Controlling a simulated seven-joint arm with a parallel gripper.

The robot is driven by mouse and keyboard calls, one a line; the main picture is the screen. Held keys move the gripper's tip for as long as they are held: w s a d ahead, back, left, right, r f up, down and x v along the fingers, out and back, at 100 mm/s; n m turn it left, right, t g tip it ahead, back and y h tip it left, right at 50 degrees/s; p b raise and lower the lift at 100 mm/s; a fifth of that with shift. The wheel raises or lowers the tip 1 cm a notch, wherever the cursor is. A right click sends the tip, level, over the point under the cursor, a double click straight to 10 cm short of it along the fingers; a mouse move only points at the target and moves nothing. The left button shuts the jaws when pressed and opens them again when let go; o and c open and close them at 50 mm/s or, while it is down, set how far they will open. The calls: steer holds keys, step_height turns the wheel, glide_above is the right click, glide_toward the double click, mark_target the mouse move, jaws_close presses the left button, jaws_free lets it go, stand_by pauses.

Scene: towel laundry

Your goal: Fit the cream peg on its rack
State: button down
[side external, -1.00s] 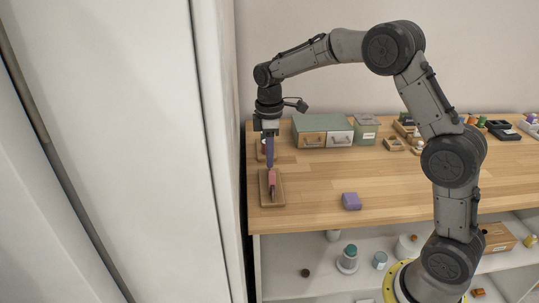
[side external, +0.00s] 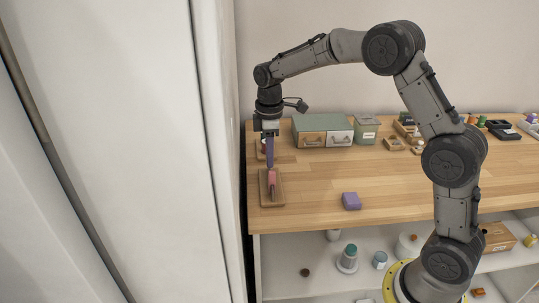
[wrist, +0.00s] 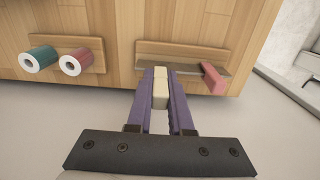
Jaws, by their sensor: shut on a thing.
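My gripper (side external: 270,165) points down with its long purple fingers over a small wooden rack (side external: 279,203) near the front left of the table. In the wrist view the fingers (wrist: 160,80) are shut on the cream peg (wrist: 160,92). The peg sits between them, its far end over or against the left part of the rack (wrist: 180,50). I cannot tell whether it touches the rack. A pink piece (wrist: 213,79) is at the rack's right end. In the side view the cream peg is hidden by the fingers.
A second wooden rack with a teal spool (wrist: 41,59) and a pink spool (wrist: 76,63) lies to the left in the wrist view. A green drawer box (side external: 312,125) stands behind. A purple block (side external: 351,201) lies to the right. A white wall panel (side external: 215,150) is close on the left.

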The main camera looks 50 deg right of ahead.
steer(key=shift+f, duration=0.45)
steer(key=shift+c, duration=1.6)
jaws_free()
steer(key=shift+r, duration=3.55)
